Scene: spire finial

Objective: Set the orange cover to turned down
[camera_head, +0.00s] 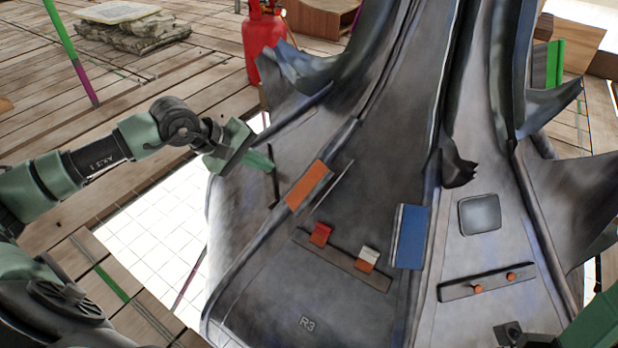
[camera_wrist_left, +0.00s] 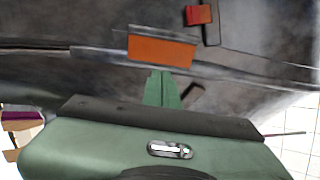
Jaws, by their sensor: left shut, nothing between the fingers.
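The orange cover (camera_head: 308,184) is a small flat panel on the left part of the dark spire surface, tilted along a seam, with a thin dark edge beside it. It also shows in the left wrist view (camera_wrist_left: 160,50), with a grey strip along its far side. My left gripper (camera_head: 268,162) is to the left of the cover, its green fingers shut and empty. In the left wrist view the fingertips (camera_wrist_left: 162,76) point at the cover's near edge; whether they touch it I cannot tell. My right gripper's fingers do not show.
A strip with a red block (camera_head: 320,234) and a white-orange block (camera_head: 367,258) lies below the cover. A blue panel (camera_head: 410,237), a grey square pad (camera_head: 479,214) and a strip with orange knobs (camera_head: 478,288) are to the right. A red gas cylinder (camera_head: 262,40) stands behind.

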